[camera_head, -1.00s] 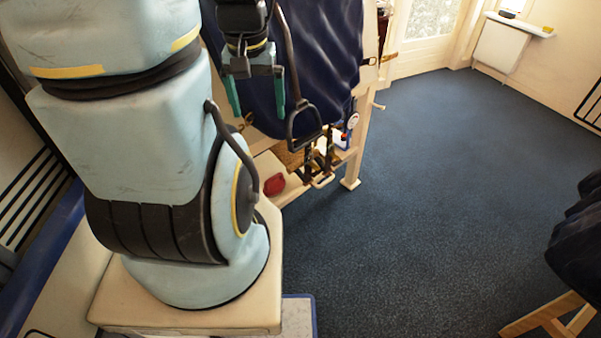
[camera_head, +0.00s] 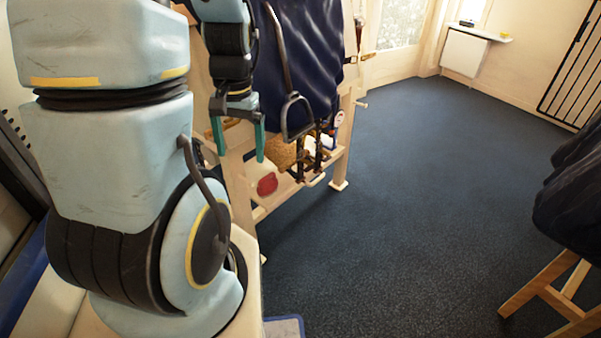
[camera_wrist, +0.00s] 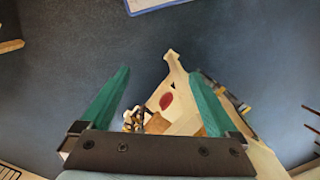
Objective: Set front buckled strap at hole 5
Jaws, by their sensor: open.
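My gripper (camera_head: 239,152) hangs open and empty, teal fingers pointing down, beside the wooden stand (camera_head: 338,165). In the wrist view, my gripper (camera_wrist: 160,75) also has nothing between its fingers at close range. A dark blue cover (camera_head: 318,50) hangs over the stand. A metal stirrup (camera_head: 297,118) hangs in front of it, right of my gripper. Dark straps with metal fittings (camera_head: 318,150) hang low by the stand's shelf. I cannot tell which strap is the front buckled one, and no holes can be made out.
A red item (camera_head: 267,184) and a tan brush-like block (camera_head: 281,153) are low on the stand. A dark-covered wooden trestle (camera_head: 550,285) stands at the right. A white wall box (camera_head: 466,53) is at the back. The blue floor (camera_head: 420,190) between is open.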

